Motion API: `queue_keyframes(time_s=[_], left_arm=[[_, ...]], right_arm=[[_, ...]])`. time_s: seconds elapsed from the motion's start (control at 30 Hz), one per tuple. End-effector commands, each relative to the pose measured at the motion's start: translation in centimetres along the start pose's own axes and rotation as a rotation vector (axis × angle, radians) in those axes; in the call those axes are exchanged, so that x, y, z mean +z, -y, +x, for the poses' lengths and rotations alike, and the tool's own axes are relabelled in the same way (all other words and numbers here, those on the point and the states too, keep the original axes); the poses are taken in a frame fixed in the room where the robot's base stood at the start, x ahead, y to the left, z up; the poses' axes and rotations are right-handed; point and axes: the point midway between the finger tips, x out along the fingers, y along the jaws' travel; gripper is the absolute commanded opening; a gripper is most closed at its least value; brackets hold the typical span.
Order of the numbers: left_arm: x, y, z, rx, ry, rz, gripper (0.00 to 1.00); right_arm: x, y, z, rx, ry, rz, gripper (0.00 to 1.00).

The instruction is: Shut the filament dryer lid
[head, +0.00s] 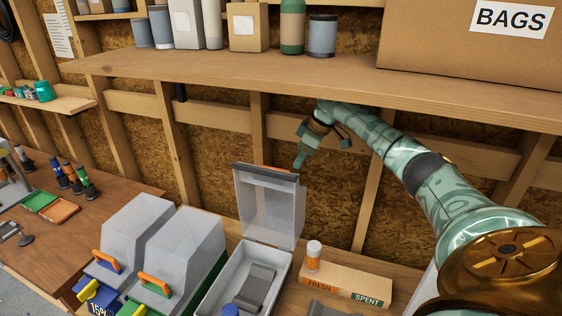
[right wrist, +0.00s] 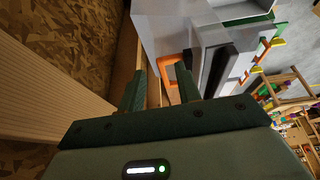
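The filament dryer stands open at the bottom middle of the head view, with its pale box (head: 213,294) holding a dark grey insert. Its clear lid (head: 270,212) stands upright at the back, with a dark top edge and an orange strip (head: 281,169). My right gripper (head: 308,152) is above and just right of the lid's top edge, apart from it as far as I can see. In the right wrist view its fingers (right wrist: 162,88) are apart with nothing held. An orange handle (right wrist: 168,70) shows beyond the fingers. My left gripper is out of view.
Two dryers with closed clear lids (head: 183,245) stand left of the open one. A box marked FRESH and SPENT (head: 340,281) with an orange-and-white bottle (head: 313,256) stands right. A wooden shelf (head: 330,85) with containers and a BAGS carton hangs above my right arm.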

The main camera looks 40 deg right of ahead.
Motion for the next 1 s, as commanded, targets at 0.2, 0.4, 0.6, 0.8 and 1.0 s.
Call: queue_keyframes(time_s=[0.2, 0.4, 0.6, 0.8, 1.0], left_arm=[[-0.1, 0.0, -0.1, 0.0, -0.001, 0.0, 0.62], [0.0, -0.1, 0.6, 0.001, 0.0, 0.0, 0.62], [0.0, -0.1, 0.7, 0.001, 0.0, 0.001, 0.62], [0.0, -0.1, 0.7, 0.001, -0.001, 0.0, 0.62], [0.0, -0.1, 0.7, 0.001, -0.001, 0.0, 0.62]], right_arm=[[-5.1, -0.3, 2.1, -0.002, -0.001, 0.0, 0.34], [-4.5, -0.4, 5.8, -0.001, 0.003, 0.002, 0.34], [-4.5, -0.4, 6.9, 0.0, 0.001, -0.001, 0.34], [-4.5, -0.4, 6.9, 0.001, 0.002, -0.001, 0.34], [-4.5, -0.4, 6.9, 0.0, 0.002, 0.0, 0.0]])
